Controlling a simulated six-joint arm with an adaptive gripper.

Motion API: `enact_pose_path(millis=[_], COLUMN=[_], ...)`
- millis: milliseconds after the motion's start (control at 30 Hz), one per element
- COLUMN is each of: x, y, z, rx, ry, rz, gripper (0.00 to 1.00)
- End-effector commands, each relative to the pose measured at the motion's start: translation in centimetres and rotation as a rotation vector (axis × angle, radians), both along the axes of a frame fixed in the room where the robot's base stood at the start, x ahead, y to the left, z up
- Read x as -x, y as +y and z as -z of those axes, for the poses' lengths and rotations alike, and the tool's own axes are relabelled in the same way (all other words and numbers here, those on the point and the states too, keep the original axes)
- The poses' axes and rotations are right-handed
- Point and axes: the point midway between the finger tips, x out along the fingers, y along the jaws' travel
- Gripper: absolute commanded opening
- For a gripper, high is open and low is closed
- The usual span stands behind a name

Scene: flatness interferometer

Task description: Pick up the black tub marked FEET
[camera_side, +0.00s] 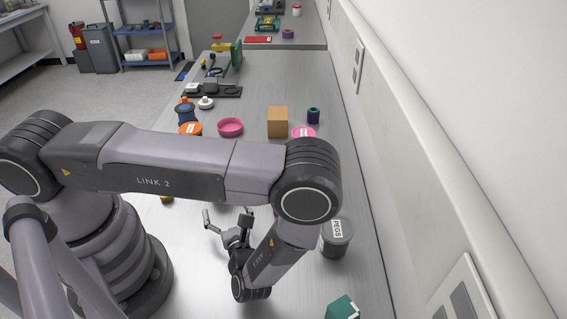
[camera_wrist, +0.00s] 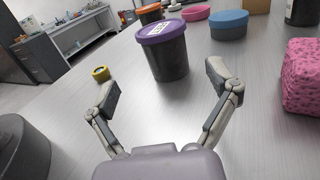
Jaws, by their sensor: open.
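A black tub with a purple lid (camera_wrist: 165,50) stands upright on the table in the wrist view, ahead of my gripper. A white label lies on its lid, but its print is too small to read. My gripper (camera_wrist: 162,82) is open and empty, its fingers apart and pointing toward this tub, which is beyond the fingertips. In the side view my gripper (camera_side: 229,216) is low over the table, below my arm. The purple-lidded tub does not show there; my arm hides that area. No label reading FEET can be made out.
A dark tub marked PEGS (camera_side: 336,240) stands right of my arm. In the wrist view, a pink block (camera_wrist: 307,77) is at right, a blue tub (camera_wrist: 229,25) behind, a yellow ring (camera_wrist: 101,73) at left. An orange-lidded tub (camera_wrist: 149,13) stands farther back. Bare table lies between my fingers.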

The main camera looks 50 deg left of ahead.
Motion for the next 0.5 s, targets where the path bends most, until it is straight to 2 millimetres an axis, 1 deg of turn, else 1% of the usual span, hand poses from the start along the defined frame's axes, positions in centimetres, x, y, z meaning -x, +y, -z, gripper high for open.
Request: enact_pose_path(millis=[200,300,400,500], x=[-1.5,-2.2,-2.7,-2.9], y=[4.1,5.8,6.9,7.4], z=[0.0,0.0,-0.1,-0.1], rx=[-0.002,0.0,0.0,0.001], ry=[0.002,0.002,0.002,0.0], rz=[-0.01,-0.01,-0.008,-0.006], gripper=[0.87,0.87,0.87,0.87])
